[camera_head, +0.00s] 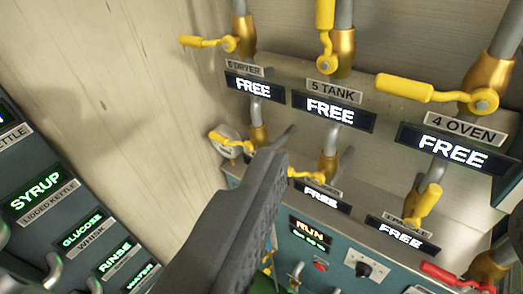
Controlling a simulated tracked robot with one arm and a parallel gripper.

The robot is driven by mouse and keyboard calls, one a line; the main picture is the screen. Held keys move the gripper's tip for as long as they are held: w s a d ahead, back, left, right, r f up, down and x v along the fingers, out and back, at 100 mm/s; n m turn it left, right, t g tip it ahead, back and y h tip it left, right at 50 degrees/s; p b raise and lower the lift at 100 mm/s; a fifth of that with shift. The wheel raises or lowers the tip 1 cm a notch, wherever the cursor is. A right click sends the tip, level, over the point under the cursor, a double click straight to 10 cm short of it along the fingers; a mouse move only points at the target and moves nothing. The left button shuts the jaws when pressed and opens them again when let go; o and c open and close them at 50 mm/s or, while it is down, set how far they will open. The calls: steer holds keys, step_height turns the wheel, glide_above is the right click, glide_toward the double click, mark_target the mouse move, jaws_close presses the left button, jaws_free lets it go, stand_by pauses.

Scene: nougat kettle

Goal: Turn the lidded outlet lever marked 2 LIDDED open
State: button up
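No label reading 2 LIDDED is legible. The lower row has yellow levers on brass valves: a left lever (222,138), a middle lever (306,175) and a right lever (425,203). Under the middle and right levers are FREE displays, the middle display (321,196) and the right display (402,234). Their small labels are partly covered or too small to read. My gripper (272,165) is a dark grey shape from the bottom centre. Its tip shows left of the middle lever and appears apart from it, and it hides part of the lower row.
Above are yellow levers marked 6 DRYER (244,68), 5 TANK (333,91) and 4 OVEN (467,128), each FREE. A RUN panel (310,232) and red lever (445,276) are lower down. A SYRUP LIDDED KETTLE panel (40,190) is at left.

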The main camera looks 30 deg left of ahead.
steer(key=w+a+f+m+y+p, duration=0.15)
steer(key=w+a+f+p, duration=0.55)
steer(key=w+a+f, duration=0.85)
step_height(320, 180, down, 17)
steer(key=a+m+t+h+p, duration=0.2)
steer(key=a+h+p, duration=0.1)
steer(key=h+p, duration=0.4)
steer(key=shift+h, duration=0.25)
steer(key=p+x, duration=0.1)
steer(key=x, duration=1.3)
steer(key=shift+d+p, duration=0.1)
steer(key=shift+p, duration=0.25)
